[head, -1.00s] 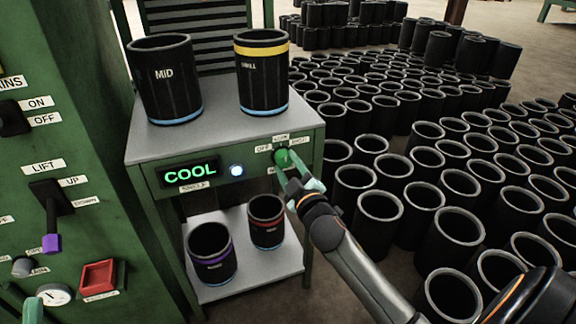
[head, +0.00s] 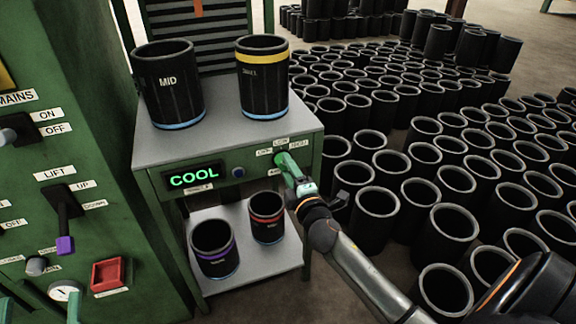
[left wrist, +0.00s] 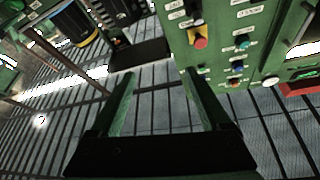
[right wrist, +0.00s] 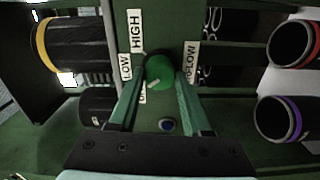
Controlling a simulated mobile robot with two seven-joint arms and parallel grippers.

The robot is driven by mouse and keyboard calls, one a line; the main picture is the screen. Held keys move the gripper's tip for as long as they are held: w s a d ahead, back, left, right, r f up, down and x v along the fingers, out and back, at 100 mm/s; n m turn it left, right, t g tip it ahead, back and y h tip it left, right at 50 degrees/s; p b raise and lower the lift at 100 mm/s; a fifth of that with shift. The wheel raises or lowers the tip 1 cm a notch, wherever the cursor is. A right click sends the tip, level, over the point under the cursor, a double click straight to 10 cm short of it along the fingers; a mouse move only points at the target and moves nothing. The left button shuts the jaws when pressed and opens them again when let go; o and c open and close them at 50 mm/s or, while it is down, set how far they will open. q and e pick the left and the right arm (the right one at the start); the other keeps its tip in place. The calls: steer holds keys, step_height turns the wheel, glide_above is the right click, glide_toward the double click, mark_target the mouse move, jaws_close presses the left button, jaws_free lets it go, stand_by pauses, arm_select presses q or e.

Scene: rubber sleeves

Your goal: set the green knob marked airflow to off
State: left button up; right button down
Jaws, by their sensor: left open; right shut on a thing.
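The green airflow knob (right wrist: 160,70) sits on the front of the grey-topped cabinet, right of the lit COOL display (head: 194,176). My right gripper (right wrist: 160,82) is shut on the knob, one finger on each side. In the right wrist view, labels HIGH (right wrist: 136,32), LOW (right wrist: 125,66) and a partly hidden OFF lie along its left side, and AIRFLOW (right wrist: 190,62) on its right. A pale mark shows on the knob's lower left; its exact setting is hard to tell. My left gripper (left wrist: 160,85) is open and empty, away from the knob.
Black sleeves MID (head: 170,90) and a yellow-banded one (head: 263,85) stand on the cabinet top. Two more stand on its lower shelf (head: 260,262). A green panel (head: 90,130) with levers is at left. Many sleeves crowd the floor at right.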

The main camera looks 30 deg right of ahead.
arm_select(q)
steer(key=shift+w+a+f+n+g+y, duration=0.1)
steer(key=shift+w+f+n+g+y, duration=0.1)
steer(key=shift+f, duration=0.45)
steer(key=shift+w+f+n+g+y, duration=0.1)
steer(key=shift+w+f+n+g, duration=0.1)
steer(key=shift+f, duration=0.4)
arm_select(e)
steer(key=shift+n, duration=0.6)
steer(key=shift+c, duration=1.8)
jaws_free()
steer(key=shift+s, duration=0.15)
arm_select(q)
steer(key=shift+r, duration=0.2)
arm_select(e)
steer(key=v, duration=1.2)
